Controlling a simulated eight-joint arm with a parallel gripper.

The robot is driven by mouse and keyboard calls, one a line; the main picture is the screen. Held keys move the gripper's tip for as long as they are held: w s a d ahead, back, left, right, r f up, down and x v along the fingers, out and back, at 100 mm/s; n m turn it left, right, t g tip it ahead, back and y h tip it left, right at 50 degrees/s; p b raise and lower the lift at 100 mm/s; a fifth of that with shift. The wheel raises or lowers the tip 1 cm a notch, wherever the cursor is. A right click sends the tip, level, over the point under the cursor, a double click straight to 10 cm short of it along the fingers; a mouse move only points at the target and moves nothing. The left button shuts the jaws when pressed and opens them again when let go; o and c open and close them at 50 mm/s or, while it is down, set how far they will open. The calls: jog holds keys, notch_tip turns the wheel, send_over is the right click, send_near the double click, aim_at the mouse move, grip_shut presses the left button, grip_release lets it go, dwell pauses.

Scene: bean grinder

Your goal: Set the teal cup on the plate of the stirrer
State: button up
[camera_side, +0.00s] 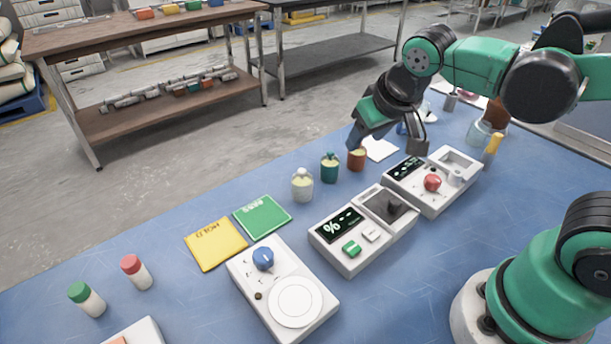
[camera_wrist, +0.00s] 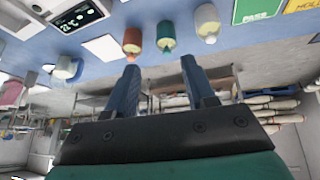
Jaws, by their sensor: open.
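The teal cup (camera_side: 329,168) stands on the blue table between a white cup (camera_side: 302,186) and a brown-orange cup (camera_side: 357,159). In the wrist view the teal cup (camera_wrist: 166,38) shows beyond my fingertips, apart from them. The stirrer (camera_side: 255,285) is a white box with a blue knob and a round white plate (camera_side: 295,301); the plate is empty. My gripper (camera_side: 387,142) is open and empty, above the table behind and to the right of the teal cup. Both fingers also show in the wrist view (camera_wrist: 159,68).
A grey unit with a percent display (camera_side: 338,225) and one with a red knob (camera_side: 435,182) stand right of the stirrer. Green (camera_side: 262,216) and yellow (camera_side: 216,243) cards lie behind it. Red-capped (camera_side: 136,271) and green-capped (camera_side: 87,299) bottles stand left.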

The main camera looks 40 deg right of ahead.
jog(key=shift+s+a+n+t+y, duration=0.15)
jog(key=shift+s+n+t+y, duration=0.5)
jog(key=shift+s, duration=0.3)
jog(key=shift+o, duration=0.4)
jog(key=shift+s+a+n+t+y, duration=0.15)
jog(key=shift+s+n+t+y, duration=0.1)
jog(key=shift+n, duration=0.1)
jog(key=shift+w, duration=0.1)
